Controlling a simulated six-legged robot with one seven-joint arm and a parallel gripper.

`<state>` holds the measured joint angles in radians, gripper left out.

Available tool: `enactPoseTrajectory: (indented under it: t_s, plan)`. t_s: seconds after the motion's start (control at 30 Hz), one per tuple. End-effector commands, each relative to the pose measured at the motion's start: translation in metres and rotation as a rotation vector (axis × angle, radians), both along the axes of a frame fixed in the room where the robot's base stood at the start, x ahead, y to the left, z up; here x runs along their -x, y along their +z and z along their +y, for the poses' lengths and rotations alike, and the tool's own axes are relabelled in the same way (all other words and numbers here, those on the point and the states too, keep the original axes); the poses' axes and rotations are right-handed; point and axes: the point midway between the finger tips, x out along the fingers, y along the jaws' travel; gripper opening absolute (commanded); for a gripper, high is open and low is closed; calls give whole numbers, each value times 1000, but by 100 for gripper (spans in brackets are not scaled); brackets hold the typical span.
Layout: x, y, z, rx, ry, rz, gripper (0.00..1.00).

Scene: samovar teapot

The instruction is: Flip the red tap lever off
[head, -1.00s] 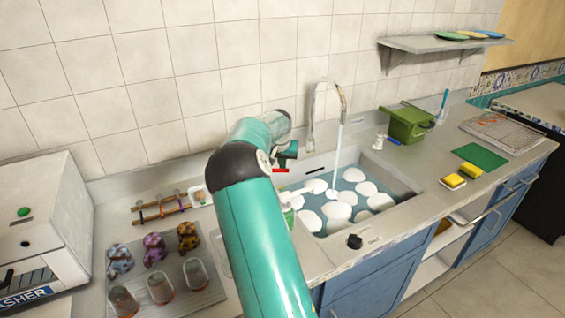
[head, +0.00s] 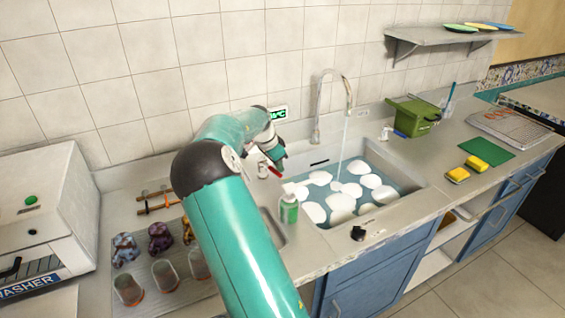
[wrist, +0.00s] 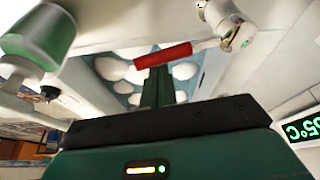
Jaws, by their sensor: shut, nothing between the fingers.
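The red tap lever (head: 274,172) sits on a white tap body at the back left of the sink. It slants down to the right in the head view and lies across the top middle of the wrist view (wrist: 163,54). The curved metal spout (head: 322,92) stands to its right, with a thin stream of water falling into the sink. My gripper (head: 279,160) is shut and empty beside the lever. In the wrist view its dark green fingers (wrist: 157,88) point at the lever's red grip and overlap it closely; I cannot tell whether they touch.
A green temperature display (head: 278,113) is on the wall behind my gripper. Cups (head: 128,289) stand at the left, and a green bin (head: 412,118) at the right.

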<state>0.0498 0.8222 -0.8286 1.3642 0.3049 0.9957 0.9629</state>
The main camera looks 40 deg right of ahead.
Motion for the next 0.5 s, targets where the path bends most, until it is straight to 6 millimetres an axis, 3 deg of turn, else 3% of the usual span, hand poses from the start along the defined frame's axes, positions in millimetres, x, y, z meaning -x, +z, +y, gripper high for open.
enactPoseTrajectory:
  t_s: [0.5]
  plan:
    - [-2,0,15,0,-28,-2,0]
